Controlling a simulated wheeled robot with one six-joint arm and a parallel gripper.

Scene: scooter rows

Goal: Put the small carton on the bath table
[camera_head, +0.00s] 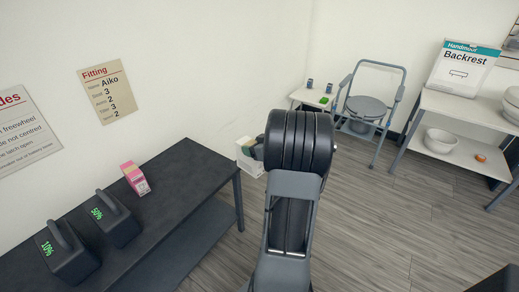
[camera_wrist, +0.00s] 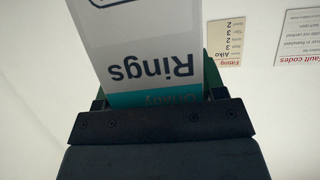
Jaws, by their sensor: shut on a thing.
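My gripper (camera_wrist: 160,108) is shut on a white carton (camera_wrist: 145,45) with a teal band, which fills the middle of the wrist view. Its print reads "Rings" upside down. In the head view the carton (camera_head: 246,158) shows just left of my arm's dark joint, which hides part of it and most of my gripper. It is held in the air beyond the dark bench. A white table (camera_head: 458,107) at the right bears a "Backrest" box (camera_head: 464,68). A small white table (camera_head: 311,97) stands at the back. No label tells which is the bath table.
A grey commode chair (camera_head: 368,106) stands between the two white tables. A dark bench (camera_head: 178,165) at the left bears a pink carton (camera_head: 135,178) and two dark blocks with green percentages. A white bowl (camera_head: 440,140) is on the right table's lower shelf. Floor (camera_head: 385,220) at right is clear.

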